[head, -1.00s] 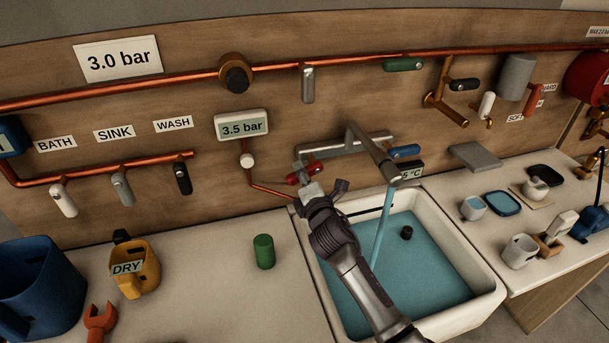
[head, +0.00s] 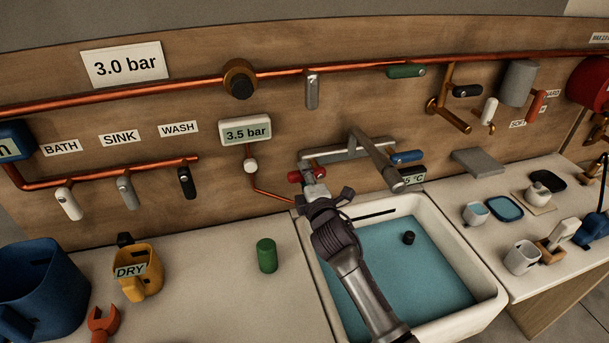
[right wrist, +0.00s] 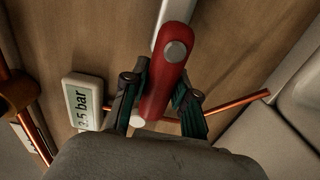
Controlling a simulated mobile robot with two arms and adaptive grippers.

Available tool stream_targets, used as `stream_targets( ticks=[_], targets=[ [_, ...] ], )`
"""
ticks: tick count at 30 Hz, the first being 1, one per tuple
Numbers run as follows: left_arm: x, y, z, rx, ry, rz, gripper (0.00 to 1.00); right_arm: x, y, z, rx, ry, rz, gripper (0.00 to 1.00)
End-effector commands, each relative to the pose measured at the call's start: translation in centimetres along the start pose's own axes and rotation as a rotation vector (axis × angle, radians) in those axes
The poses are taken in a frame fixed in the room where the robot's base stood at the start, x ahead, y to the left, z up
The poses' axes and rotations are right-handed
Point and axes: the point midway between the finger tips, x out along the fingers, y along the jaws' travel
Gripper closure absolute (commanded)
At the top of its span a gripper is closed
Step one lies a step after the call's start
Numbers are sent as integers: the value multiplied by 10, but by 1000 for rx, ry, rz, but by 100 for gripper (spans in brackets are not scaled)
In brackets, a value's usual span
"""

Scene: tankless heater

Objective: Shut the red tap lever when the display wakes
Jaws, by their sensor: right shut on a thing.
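The red tap lever (head: 294,176) is at the left end of the grey mixer bar (head: 345,151) above the sink. In the right wrist view the red lever (right wrist: 166,85) lies between the two fingers. My right gripper (head: 313,188) is shut on it and hides part of it in the head view; it also shows in the right wrist view (right wrist: 160,106). A small display (head: 413,175) behind the spout reads "5 °C", its left part hidden. No water runs from the spout (head: 376,160). My left gripper is not in view.
The white sink (head: 492,270) holds blue water and a small black piece (head: 408,238). A blue lever (head: 407,157) is at the mixer's right end. A gauge (head: 245,131) reads 3.5 bar. A green cylinder (head: 267,255) and a yellow jug (head: 140,280) stand on the left counter.

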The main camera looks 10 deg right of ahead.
Motion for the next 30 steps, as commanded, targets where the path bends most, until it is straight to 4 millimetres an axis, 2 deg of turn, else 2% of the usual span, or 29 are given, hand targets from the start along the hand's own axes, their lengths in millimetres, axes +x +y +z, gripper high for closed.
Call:
stream_targets(
  ticks=[5, 6, 10, 22, 26, 30],
  targets=[
    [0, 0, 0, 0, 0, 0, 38, 0, 0, 0, 12, 0, -1, 100],
    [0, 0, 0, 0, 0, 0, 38, 0, 0, 0, 12, 1, -1, 69],
    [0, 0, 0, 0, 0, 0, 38, 0, 0, 0, 10, 1, -1, 47],
    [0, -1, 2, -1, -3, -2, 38, -6, -1, 0, 4, 0, -1, 46],
    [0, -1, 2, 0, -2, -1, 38, -25, -1, 0, 3, 1, -1, 46],
    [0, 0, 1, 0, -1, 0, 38, -56, -1, 0, 5, 1, -2, 46]
  ],
)
